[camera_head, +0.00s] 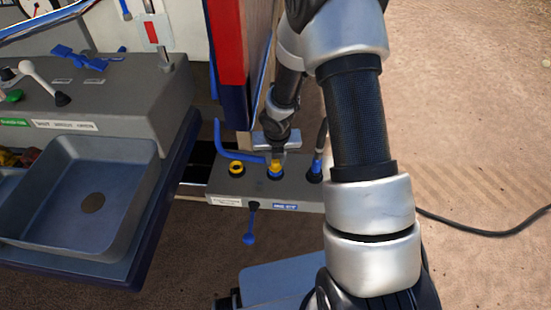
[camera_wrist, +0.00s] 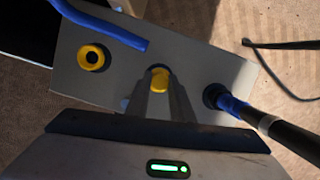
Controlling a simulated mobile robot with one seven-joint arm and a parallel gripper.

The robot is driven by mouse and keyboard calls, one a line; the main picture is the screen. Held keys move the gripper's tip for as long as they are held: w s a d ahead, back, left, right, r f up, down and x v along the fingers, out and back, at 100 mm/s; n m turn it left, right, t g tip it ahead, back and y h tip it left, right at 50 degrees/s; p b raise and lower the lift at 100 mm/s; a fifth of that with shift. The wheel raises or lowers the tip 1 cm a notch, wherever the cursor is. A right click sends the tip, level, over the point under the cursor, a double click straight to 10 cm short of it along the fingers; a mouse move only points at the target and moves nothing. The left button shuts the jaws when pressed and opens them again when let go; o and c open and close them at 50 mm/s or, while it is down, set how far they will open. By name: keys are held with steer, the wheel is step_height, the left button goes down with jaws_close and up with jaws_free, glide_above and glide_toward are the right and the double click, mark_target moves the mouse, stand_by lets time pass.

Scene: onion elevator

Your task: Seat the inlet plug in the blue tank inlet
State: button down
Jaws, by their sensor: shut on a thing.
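The yellow inlet plug (camera_head: 275,166) is upright at the blue-ringed inlet (camera_head: 275,176) in the middle of the grey panel (camera_head: 222,186). In the wrist view the yellow plug (camera_wrist: 160,79) shows between the fingertips. My gripper (camera_head: 277,157) points down and is shut on the plug; its fingers (camera_wrist: 160,92) also show in the wrist view. The plug covers most of the inlet, so I cannot tell how deep it sits.
A yellow-ringed port (camera_head: 236,168) is left of the plug. A blue connector (camera_head: 316,168) with a dark hose is close on the right. A bent blue pipe (camera_head: 232,150) passes close by on the left. A blue-handled lever (camera_head: 250,230) hangs in front. A sink (camera_head: 85,200) stands at left.

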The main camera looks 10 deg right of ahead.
steer(key=shift+f, duration=0.1)
steer(key=c, duration=1.5)
jaws_free()
steer(key=shift+o, duration=0.2)
steer(key=p+v, duration=0.7)
steer(key=v, duration=1)
steer(key=s+d+r+m+t+h+p, duration=0.1)
steer(key=s+d+r+m+p, duration=0.15)
steer(key=r+m, duration=0.7)
steer(key=s+d+r+m+h+p, duration=0.1)
steer(key=s+d+r+m+p, duration=0.2)
steer(key=r+m, duration=0.65)
steer(key=s+a+r+m+y+p, duration=0.1)
steer(key=s+a+r+m, duration=0.1)
steer(key=s+r+m, duration=0.5)
steer(key=s+a+r+m+t+y+p, duration=0.1)
steer(key=s+a+r+m+p, duration=0.1)
steer(key=s+r+m, duration=0.5)
steer(key=shift+s+a+r+m, duration=0.2)
steer(key=shift+a+r+m, duration=0.2)
steer(key=shift+r+m, duration=0.4)
